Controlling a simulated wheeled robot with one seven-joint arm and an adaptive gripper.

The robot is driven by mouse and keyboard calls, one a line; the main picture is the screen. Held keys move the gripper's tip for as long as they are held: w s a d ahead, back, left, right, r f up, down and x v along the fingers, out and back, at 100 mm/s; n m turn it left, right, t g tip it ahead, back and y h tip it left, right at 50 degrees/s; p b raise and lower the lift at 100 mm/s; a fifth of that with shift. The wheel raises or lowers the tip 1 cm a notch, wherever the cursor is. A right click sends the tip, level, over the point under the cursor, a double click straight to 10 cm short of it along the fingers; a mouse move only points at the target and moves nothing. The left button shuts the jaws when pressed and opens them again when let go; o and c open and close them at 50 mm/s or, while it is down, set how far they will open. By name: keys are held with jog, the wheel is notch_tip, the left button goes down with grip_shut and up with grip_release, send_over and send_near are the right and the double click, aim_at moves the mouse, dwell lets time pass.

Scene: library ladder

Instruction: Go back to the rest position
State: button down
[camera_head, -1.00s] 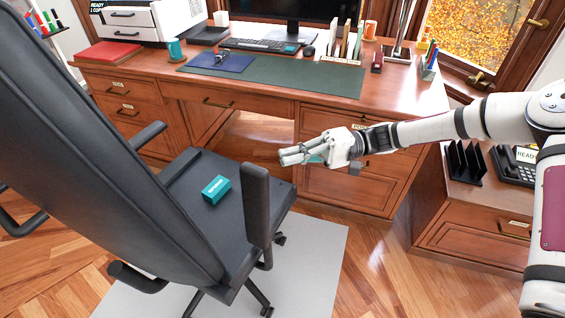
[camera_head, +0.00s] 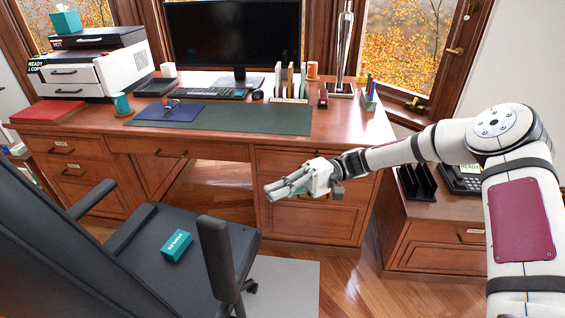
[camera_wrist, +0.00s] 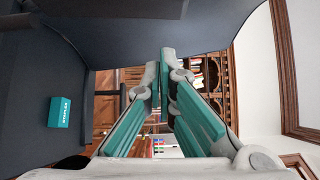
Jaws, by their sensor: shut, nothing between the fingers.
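My gripper (camera_head: 284,189) is shut and empty in the head view, held in front of the desk's right drawers and to the right of the chair. In the wrist view its teal-padded fingers (camera_wrist: 162,75) come together at the tips with nothing between them. My arm reaches in from the right side of the head view. A teal box (camera_head: 176,246) lies on the seat of the dark office chair (camera_head: 140,258), apart from my gripper. The same box shows at the left of the wrist view (camera_wrist: 60,112).
The wooden desk (camera_head: 345,135) spans the back, with a monitor (camera_head: 232,40), printer (camera_head: 90,65), mug and stationery on it. The chair's armrest (camera_head: 216,262) stands left of my gripper. A low cabinet (camera_head: 425,235) with a phone is at the right. Wood floor (camera_head: 350,285) shows in front.

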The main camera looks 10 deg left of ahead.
jog(key=s+d+r+m+t+h, duration=0.2)
jog(key=s+d+r+t+h, duration=0.25)
jog(key=s+d, duration=0.45)
jog(key=s+d+r+m+t+h, duration=0.3)
jog(key=s+d+r+t+h, duration=0.25)
jog(key=s, duration=0.55)
jog(key=s+d+r+m+t+h, duration=0.2)
jog(key=s+d+r+h, duration=0.25)
jog(key=s+d, duration=0.6)
notch_tip(320, 180, up, 13)
jog(key=t+p, duration=0.2)
jog(key=p, duration=1)
jog(key=shift+a+t, duration=0.2)
jog(key=shift+t, duration=0.2)
jog(key=shift+w+f+h, duration=0.1)
jog(key=shift+w+h, duration=0.05)
jog(key=shift+h, duration=0.1)
